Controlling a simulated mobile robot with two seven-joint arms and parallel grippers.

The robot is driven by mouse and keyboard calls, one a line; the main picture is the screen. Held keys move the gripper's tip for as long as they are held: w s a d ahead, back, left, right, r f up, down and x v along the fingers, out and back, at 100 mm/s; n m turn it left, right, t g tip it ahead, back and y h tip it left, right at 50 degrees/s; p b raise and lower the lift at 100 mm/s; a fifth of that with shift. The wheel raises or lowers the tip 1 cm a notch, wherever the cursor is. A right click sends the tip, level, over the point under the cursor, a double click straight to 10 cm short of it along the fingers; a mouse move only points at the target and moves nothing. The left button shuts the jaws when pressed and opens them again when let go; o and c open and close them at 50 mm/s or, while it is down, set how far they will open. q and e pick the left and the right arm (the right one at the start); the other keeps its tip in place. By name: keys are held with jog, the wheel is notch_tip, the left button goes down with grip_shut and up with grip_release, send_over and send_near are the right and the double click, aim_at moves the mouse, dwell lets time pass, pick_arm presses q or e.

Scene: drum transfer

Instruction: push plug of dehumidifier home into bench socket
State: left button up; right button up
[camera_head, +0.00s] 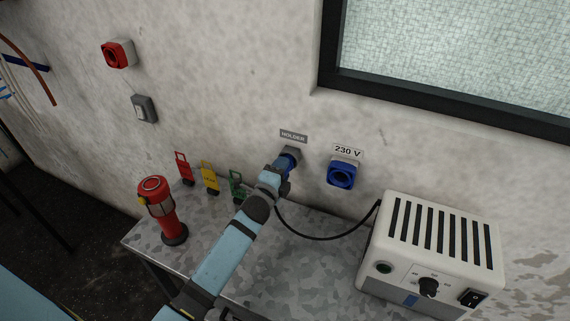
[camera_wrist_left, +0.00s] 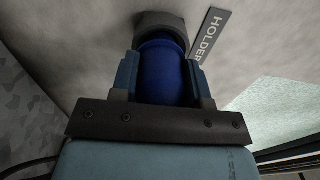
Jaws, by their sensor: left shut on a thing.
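My left gripper (camera_head: 284,170) reaches across the bench and is shut on the blue plug (camera_head: 292,157) at the grey holder (camera_head: 287,152) on the wall. In the left wrist view the blue plug (camera_wrist_left: 163,72) sits between the two fingers, its far end at the holder's round mouth (camera_wrist_left: 160,22). How deep it sits there is hidden. The blue 230 V socket (camera_head: 341,174) is on the wall just right of the holder. The white dehumidifier (camera_head: 432,246) stands on the bench at right, its black cable (camera_head: 325,238) running toward the plug. My right gripper is not in view.
The grey bench (camera_head: 268,268) carries a red lamp-like device (camera_head: 161,212) at left. Red (camera_head: 184,170), yellow (camera_head: 209,178) and green (camera_head: 236,188) tags stand along the wall left of my gripper. A red socket (camera_head: 117,54) and grey switch (camera_head: 144,108) are on the wall at upper left.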

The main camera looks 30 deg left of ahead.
pick_arm(q)
jog(key=shift+s+d+p, duration=0.15)
jog(key=shift+s+p, duration=0.5)
jog(key=shift+s, duration=1.65)
jog(key=shift+w, duration=0.25)
jog(key=shift+s+d+p, duration=0.1)
jog(key=shift+s+p, duration=0.55)
jog(key=shift+s, duration=1.9)
